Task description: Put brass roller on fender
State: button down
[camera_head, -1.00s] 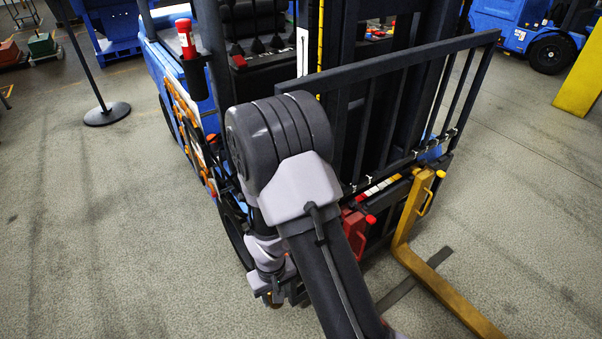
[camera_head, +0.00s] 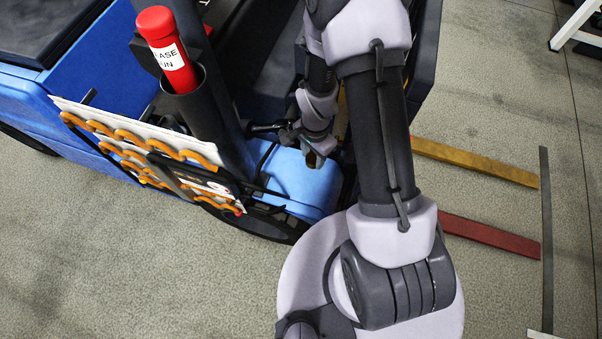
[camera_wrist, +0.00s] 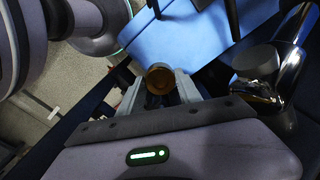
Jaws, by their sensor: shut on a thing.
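The brass roller (camera_wrist: 160,79) is a short golden cylinder, seen end-on between my fingertips in the wrist view. My gripper (camera_wrist: 160,90) is shut on it. The fender is the smooth blue curved surface in the wrist view (camera_wrist: 185,35), just beyond the roller. In the head view the fender (camera_head: 298,188) sits over the forklift's front wheel, and my gripper (camera_head: 314,156) is at its upper right part. I cannot tell whether the roller touches the fender. The roller is mostly hidden by my gripper in the head view.
A red bottle (camera_head: 168,50) stands in a black holder left of the fender. A white panel with orange clips (camera_head: 140,150) hangs on the truck's side. A black post (camera_head: 215,110) rises beside the fender. A yellow fork (camera_head: 475,160) and a red fork (camera_head: 488,234) extend right.

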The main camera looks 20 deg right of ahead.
notch_tip(320, 180, down, 11)
jog(key=b, duration=0.3)
jog(key=shift+s+f, duration=0.1)
notch_tip(320, 180, down, 5)
jog(key=b, duration=0.3)
jog(key=shift+r, duration=0.45)
jog(key=shift+f, duration=0.15)
jog(key=c, duration=0.8)
grip_release()
